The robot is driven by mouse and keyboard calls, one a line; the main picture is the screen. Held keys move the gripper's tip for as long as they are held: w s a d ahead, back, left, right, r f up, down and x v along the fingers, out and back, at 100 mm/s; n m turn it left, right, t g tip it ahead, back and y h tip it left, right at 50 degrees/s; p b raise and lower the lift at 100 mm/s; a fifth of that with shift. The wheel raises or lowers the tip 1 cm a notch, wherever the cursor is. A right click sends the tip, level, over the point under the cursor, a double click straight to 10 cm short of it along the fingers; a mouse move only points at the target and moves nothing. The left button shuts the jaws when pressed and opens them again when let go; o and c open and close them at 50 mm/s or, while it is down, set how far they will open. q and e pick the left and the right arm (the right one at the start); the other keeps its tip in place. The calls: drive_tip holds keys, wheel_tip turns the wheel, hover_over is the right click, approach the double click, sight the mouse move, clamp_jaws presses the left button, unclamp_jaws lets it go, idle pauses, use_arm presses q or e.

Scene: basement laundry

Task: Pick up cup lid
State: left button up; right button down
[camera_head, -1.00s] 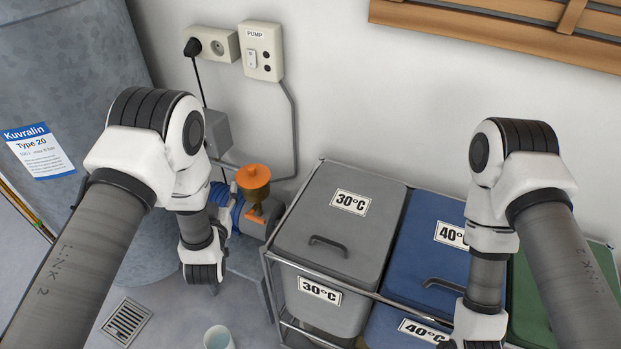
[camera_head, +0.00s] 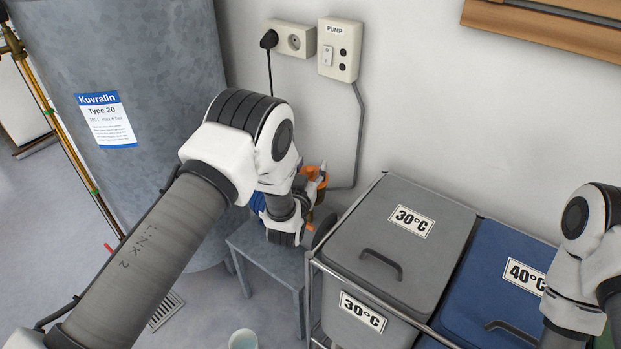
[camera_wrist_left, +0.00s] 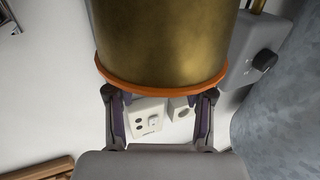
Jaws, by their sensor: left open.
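The orange cup lid (camera_head: 311,173) is on the pump by the wall, partly hidden behind my left gripper. In the left wrist view, its orange rim (camera_wrist_left: 160,87) runs along the edge of a large brass cylinder (camera_wrist_left: 165,40). My left gripper (camera_head: 322,178) is at the lid in the head view. In the left wrist view, its two fingers (camera_wrist_left: 160,97) are open, one on each side of the rim. I cannot tell whether they touch it. My right gripper is out of view; only part of that arm shows at the right.
A grey tank (camera_head: 120,60) stands left of the pump, which is over a grey stand (camera_head: 268,262). Laundry bins marked 30°C (camera_head: 365,270) and 40°C (camera_head: 490,290) stand to the right. A pale cup (camera_head: 243,340) is on the floor. The wall behind has a pump switch (camera_head: 339,50).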

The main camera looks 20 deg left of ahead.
use_arm(q)
drive_tip(key=shift+s, duration=0.1)
clamp_jaws()
